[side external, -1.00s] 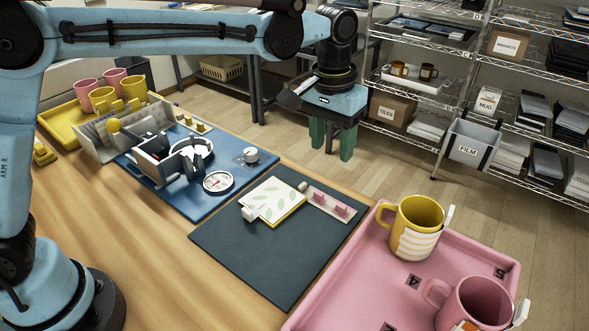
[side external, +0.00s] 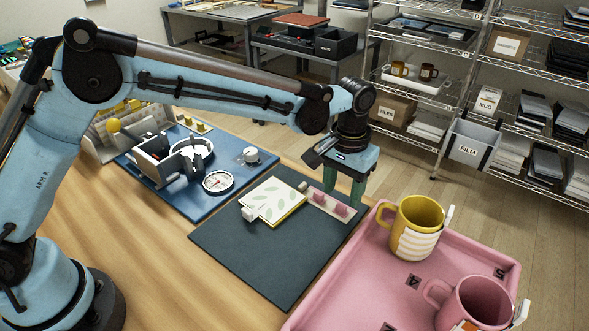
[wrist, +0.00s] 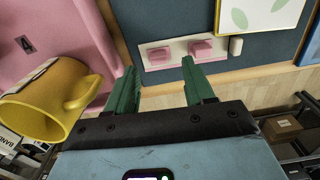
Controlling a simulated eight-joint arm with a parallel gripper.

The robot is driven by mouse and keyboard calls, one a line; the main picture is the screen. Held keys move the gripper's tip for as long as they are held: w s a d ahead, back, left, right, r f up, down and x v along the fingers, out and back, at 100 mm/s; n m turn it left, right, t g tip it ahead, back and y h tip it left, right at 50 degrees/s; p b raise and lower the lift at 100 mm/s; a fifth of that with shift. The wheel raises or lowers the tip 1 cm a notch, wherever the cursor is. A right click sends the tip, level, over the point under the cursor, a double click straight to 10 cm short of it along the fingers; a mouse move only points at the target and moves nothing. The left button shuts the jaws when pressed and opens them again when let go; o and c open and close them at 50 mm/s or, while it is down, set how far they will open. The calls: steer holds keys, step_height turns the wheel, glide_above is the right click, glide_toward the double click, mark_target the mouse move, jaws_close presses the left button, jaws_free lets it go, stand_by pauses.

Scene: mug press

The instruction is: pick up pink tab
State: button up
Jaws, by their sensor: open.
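Two pink tabs stand on a pale strip (side external: 331,205) at the edge of the dark mat. In the side view one pink tab (side external: 341,209) is nearer the pink tray and the other (side external: 318,197) is farther from it. In the wrist view they show as a left tab (wrist: 159,55) and a right tab (wrist: 201,49). My gripper (side external: 343,192) has green fingers, apart and empty, close to the strip at its far side. In the wrist view my gripper (wrist: 157,76) has its fingertips just short of the strip, with the tabs beyond them.
A pink tray (side external: 450,262) holds a yellow mug (side external: 416,228) and a pink mug (side external: 478,304), right of the strip. A leaf-patterned card (side external: 272,201) lies on the dark mat (side external: 262,255). A blue board (side external: 165,190) with a press and dial is to the left.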

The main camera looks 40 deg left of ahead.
mark_target(342, 206)
steer(key=shift+d+f, duration=0.1)
steer(key=shift+f, duration=1.75)
steer(key=c, duration=0.9)
